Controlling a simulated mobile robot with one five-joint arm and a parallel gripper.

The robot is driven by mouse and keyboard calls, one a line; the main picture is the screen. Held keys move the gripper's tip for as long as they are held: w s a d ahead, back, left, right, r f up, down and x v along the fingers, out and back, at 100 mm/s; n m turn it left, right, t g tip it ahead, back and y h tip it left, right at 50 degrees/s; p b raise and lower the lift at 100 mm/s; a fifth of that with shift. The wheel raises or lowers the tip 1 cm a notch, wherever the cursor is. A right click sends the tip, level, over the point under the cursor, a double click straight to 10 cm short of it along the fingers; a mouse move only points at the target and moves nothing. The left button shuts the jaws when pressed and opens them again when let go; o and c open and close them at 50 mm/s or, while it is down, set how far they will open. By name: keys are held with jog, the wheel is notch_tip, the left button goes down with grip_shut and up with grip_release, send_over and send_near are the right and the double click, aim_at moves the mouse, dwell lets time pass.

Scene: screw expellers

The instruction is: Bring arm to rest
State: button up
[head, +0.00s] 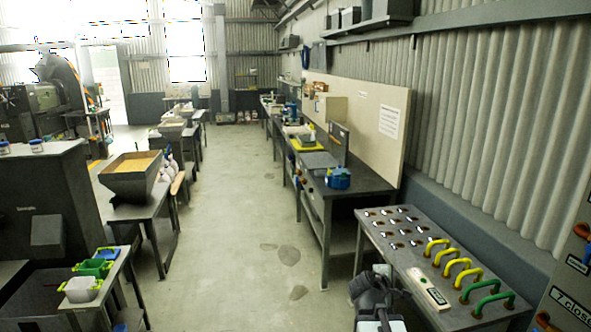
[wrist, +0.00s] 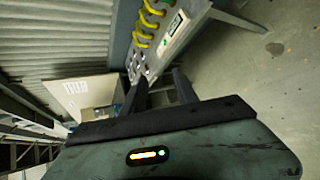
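My gripper (head: 374,287) shows at the bottom of the head view, dark and folded close in, at the near left side of a grey bench with coloured handles. In the wrist view my gripper (wrist: 160,82) has its two dark fingers spread apart with nothing between them. Only the floor and the bench's side show behind them. In the head view the fingertips are hard to make out against the arm.
The grey bench (head: 400,262) on the right carries yellow handles (head: 457,268), green handles (head: 487,296) and several holes. A long workbench (head: 345,184) runs along the right wall. The concrete aisle (head: 240,230) is clear. A hopper (head: 133,178) and small bins (head: 80,288) stand left.

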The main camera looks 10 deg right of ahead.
jog(key=s+a+f+m+g+y, duration=0.1)
jog(key=a+f+m+y, duration=0.1)
jog(key=a+f, duration=0.35)
jog(key=s+a+f+m+g+y, duration=0.2)
jog(key=a, duration=0.6)
jog(key=s+a+f+m+g+y, duration=0.4)
jog(key=s+a+m, duration=0.4)
jog(key=s+a, duration=0.2)
jog(key=shift+a+f+g+y, duration=0.15)
jog(key=shift+f+g+y, duration=0.1)
jog(key=shift+g+y, duration=0.2)
jog(key=shift+w, duration=0.1)
